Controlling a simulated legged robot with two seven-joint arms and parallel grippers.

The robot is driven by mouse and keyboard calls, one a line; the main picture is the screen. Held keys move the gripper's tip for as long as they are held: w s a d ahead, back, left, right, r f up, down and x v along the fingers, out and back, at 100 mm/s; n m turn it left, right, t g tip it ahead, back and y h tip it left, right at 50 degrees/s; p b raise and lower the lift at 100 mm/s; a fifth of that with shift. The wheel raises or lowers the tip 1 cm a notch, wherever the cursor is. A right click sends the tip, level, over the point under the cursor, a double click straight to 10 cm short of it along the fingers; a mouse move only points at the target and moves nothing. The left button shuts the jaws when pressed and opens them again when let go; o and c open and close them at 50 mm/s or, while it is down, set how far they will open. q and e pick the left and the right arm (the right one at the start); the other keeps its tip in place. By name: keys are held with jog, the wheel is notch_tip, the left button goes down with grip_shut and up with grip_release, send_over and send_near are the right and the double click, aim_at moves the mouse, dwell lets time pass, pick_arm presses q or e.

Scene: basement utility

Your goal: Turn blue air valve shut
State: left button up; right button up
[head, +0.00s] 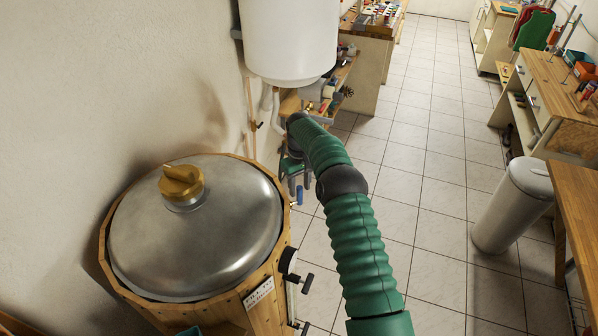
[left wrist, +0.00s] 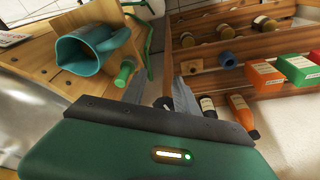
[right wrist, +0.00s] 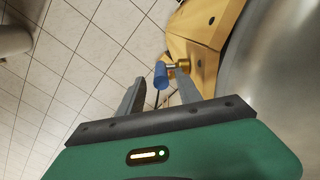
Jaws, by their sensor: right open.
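The blue air valve handle (head: 299,195) shows in the head view beside the upper right rim of a wooden vat with a domed metal lid (head: 190,240). In the right wrist view the blue handle (right wrist: 161,76) sits on a brass valve body (right wrist: 181,67) at the wood. My right gripper (head: 296,186) is open. Its fingers (right wrist: 160,85) point at the valve, and the blue handle appears between them in that picture; I see no clear contact. My left gripper (left wrist: 160,90) shows only in the left wrist view, open, with its fingers apart.
Black-handled fittings (head: 305,284) stick out of the vat's front side. A white tank (head: 288,40) hangs on the wall behind. A bin (head: 512,205) stands on the open tiled floor at right. In the left wrist view are a teal jug (left wrist: 88,50) and a bottle rack (left wrist: 215,60).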

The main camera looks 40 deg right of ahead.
jog(key=r, duration=0.7)
jog(key=shift+w+r, duration=0.3)
jog(key=shift+r, duration=0.1)
pick_arm(q)
jog(key=p+v, duration=0.2)
jog(key=p, duration=0.1)
jog(key=w+p+v, duration=0.1)
jog(key=p+v, duration=0.2)
jog(key=shift+r, duration=0.15)
pick_arm(e)
notch_tip(320, 180, up, 7)
jog(key=shift+d+f, duration=0.15)
jog(key=shift+d, duration=0.05)
pick_arm(q)
jog(key=shift+w, duration=0.15)
pick_arm(e)
jog(key=shift+w, duration=0.15)
